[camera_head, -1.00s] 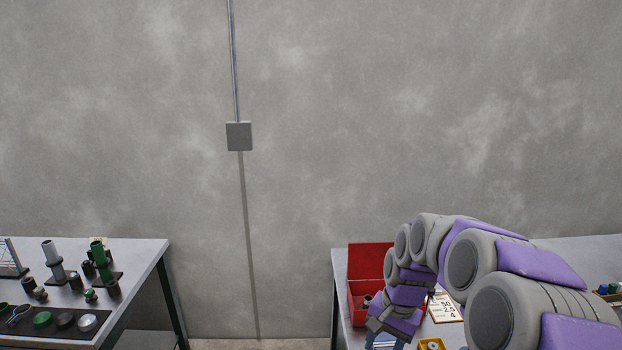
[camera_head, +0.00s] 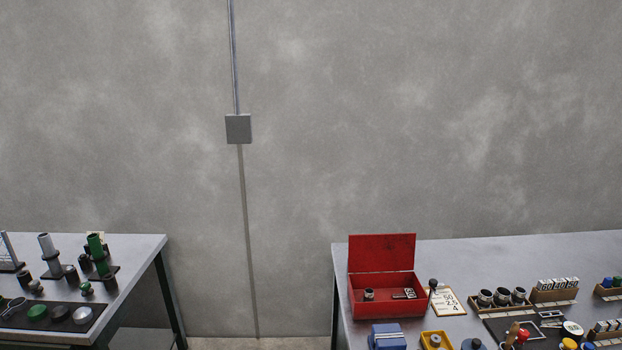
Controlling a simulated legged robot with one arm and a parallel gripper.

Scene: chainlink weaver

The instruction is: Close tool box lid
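The red tool box (camera_head: 387,310) stands on the left end of the right-hand table. Its lid (camera_head: 382,253) is open and stands roughly upright at the back, toward the wall. Inside the box lie a dark cylindrical part and a small item with a printed label. My gripper and arm are not in view, so nothing is seen touching the box or its lid.
The right table (camera_head: 460,259) also holds a blue block (camera_head: 386,337), a yellow part (camera_head: 435,341), a printed card (camera_head: 448,302) and several racked parts. The left table (camera_head: 135,258) carries cylinders and caps. A gap of floor separates the tables.

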